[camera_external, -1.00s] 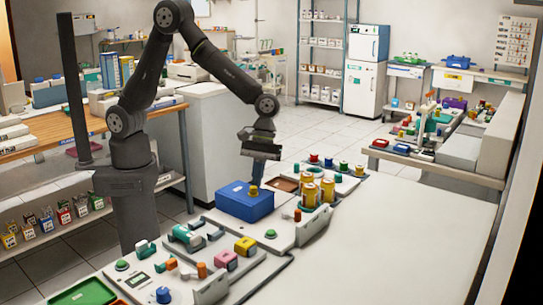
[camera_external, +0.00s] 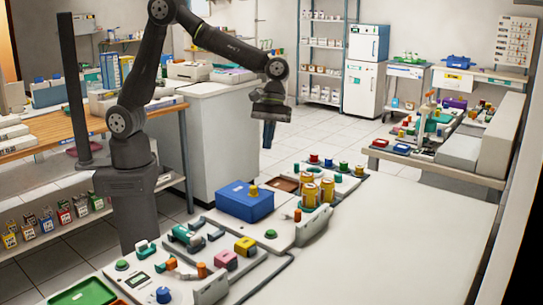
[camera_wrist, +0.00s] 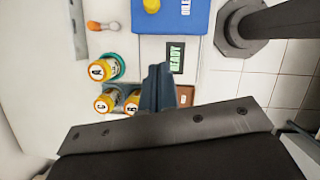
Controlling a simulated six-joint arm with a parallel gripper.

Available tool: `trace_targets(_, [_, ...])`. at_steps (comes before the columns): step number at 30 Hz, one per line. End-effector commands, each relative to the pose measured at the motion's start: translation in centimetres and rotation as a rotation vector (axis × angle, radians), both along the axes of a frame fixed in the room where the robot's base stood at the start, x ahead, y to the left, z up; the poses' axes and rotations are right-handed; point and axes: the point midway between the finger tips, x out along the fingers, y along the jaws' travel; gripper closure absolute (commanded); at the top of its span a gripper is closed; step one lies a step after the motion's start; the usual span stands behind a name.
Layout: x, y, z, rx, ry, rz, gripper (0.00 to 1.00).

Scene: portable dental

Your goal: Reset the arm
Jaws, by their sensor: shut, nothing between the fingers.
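My gripper (camera_external: 268,134) is shut and empty. In the external view it hangs in the air above and behind the blue box, clear of the table. In the wrist view my gripper (camera_wrist: 157,76) points down over the work surface, with its fingers together. Below it are a blue box (camera_wrist: 184,22) with a yellow knob, a "READY" label (camera_wrist: 176,54) and orange-capped bottles (camera_wrist: 103,71) marked with letters. The gripper hides part of the brown tray (camera_wrist: 185,96).
The blue box (camera_external: 244,205) and several yellow bottles (camera_external: 310,190) stand on the white table (camera_external: 400,245). Coloured parts and a green tray (camera_external: 82,294) lie nearer the camera. A dark post (camera_external: 73,90) stands left of my arm. The table's right side is clear.

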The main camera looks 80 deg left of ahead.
Motion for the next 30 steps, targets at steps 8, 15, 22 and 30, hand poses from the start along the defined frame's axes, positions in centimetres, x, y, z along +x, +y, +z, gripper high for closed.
trace_targets(8, [-0.2,-0.4,-1.2,0.0,0.001,0.0,1.0])
trace_targets(15, [-1.1,-1.8,-5.2,0.0,0.003,-0.002,1.0])
trace_targets(22, [-2.1,-3.6,-8.9,0.0,0.001,-0.003,1.0])
trace_targets(30, [-3.7,-6.2,-9.4,-0.001,0.002,-0.004,1.0])
